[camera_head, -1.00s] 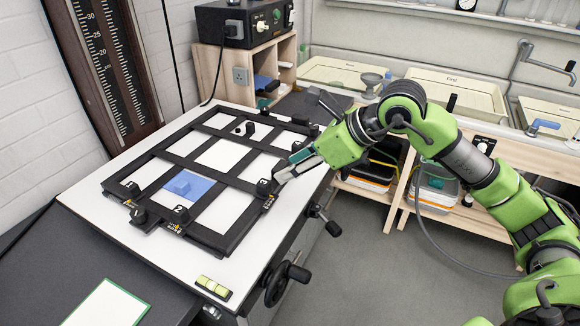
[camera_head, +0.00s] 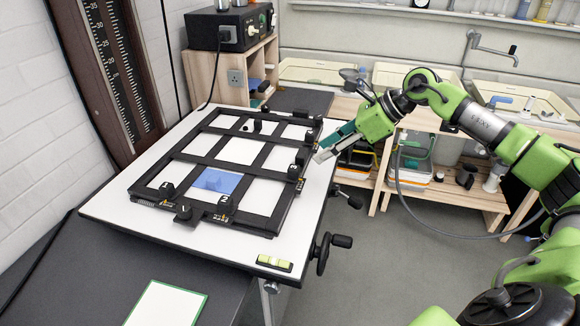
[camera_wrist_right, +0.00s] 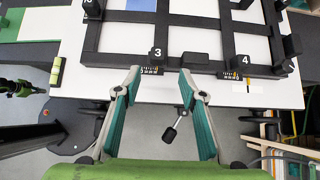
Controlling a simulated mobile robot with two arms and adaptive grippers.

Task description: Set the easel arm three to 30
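The black easel frame (camera_head: 146,193) lies on the white baseboard (camera_head: 120,211), with numbered black knobs along its edges. The knob marked 3 (camera_wrist_right: 157,54) is on the frame's near bar in the right wrist view, with a small scale (camera_wrist_right: 150,71) below it, too small to read. It shows on the frame's right side in the head view (camera_head: 294,172). The knob marked 4 (camera_wrist_right: 245,61) is farther right. My right gripper (camera_wrist_right: 160,74) is open and empty, its tips just short of knob 3's bar. In the head view it is right of the frame (camera_head: 320,156). My left gripper is not seen.
A yellow-green level (camera_head: 274,263) lies at the baseboard's front corner. A crank handwheel (camera_head: 322,254) and a lever knob (camera_head: 354,202) stick out beside the baseboard. A black control box (camera_head: 230,27) stands on a wooden shelf behind. Sinks line the back wall.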

